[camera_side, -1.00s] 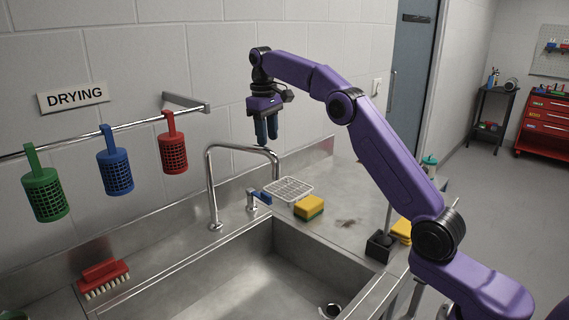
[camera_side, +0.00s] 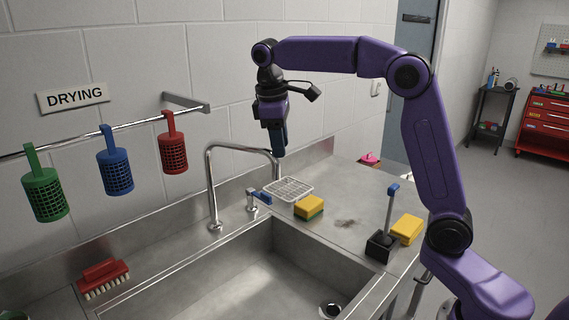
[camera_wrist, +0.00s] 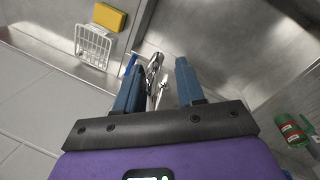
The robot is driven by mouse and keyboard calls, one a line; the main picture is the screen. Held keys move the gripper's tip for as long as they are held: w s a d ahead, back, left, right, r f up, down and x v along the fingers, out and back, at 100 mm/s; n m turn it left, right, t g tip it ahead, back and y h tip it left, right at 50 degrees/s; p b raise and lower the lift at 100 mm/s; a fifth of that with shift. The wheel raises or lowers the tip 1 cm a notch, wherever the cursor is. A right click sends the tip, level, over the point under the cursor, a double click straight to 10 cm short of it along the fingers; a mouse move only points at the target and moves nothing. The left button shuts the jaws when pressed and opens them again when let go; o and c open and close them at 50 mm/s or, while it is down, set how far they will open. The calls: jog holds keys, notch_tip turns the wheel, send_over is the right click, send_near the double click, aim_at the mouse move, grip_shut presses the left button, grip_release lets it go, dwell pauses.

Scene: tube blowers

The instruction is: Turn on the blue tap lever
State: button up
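The blue tap lever (camera_side: 262,197) sits on a short metal post on the sink's back ledge, just right of the tall curved tap (camera_side: 212,185). In the wrist view the blue lever (camera_wrist: 131,64) shows near the tip of the left finger, with the metal tap (camera_wrist: 153,72) between the fingers. My gripper (camera_side: 279,153) points down above and behind the lever, near the spout's bend in the side view, apart from the lever. In the wrist view my gripper (camera_wrist: 157,70) is open, with a clear gap between its two blue fingers and nothing held.
A wire rack (camera_side: 289,189) and yellow-green sponge (camera_side: 309,207) lie right of the lever. A blue-handled brush in a black holder (camera_side: 381,245) and another sponge (camera_side: 406,229) stand farther right. Green, blue and red baskets (camera_side: 174,152) hang from a wall rail. The sink basin (camera_side: 235,285) is empty.

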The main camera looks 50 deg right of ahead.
jog(key=s+a+f+n, duration=0.1)
jog(key=s+a+f, duration=0.1)
jog(key=s+a, duration=0.2)
jog(key=shift+s+a+f, duration=0.15)
jog(key=shift+s+a, duration=0.15)
jog(key=shift+s, duration=0.6)
jog(key=c, duration=0.6)
notch_tip(320, 180, up, 5)
jog(key=shift+r, duration=0.1)
grip_shut()
jog(key=w+d+m+t+y, duration=0.35)
jog(key=w+d, duration=0.35)
jog(key=d, duration=0.5)
jog(key=w+d+m+t+y, duration=0.2)
jog(key=w+d+m+y, duration=0.3)
jog(key=d, duration=0.7)
notch_tip(320, 180, down, 17)
jog(key=w+h, duration=0.1)
jog(key=w+a+f, duration=0.4)
jog(key=a+f, duration=0.4)
jog(key=shift+w+a+f+n, duration=0.15)
jog(key=shift+w+a+n, duration=0.1)
jog(key=shift+w+n, duration=0.15)
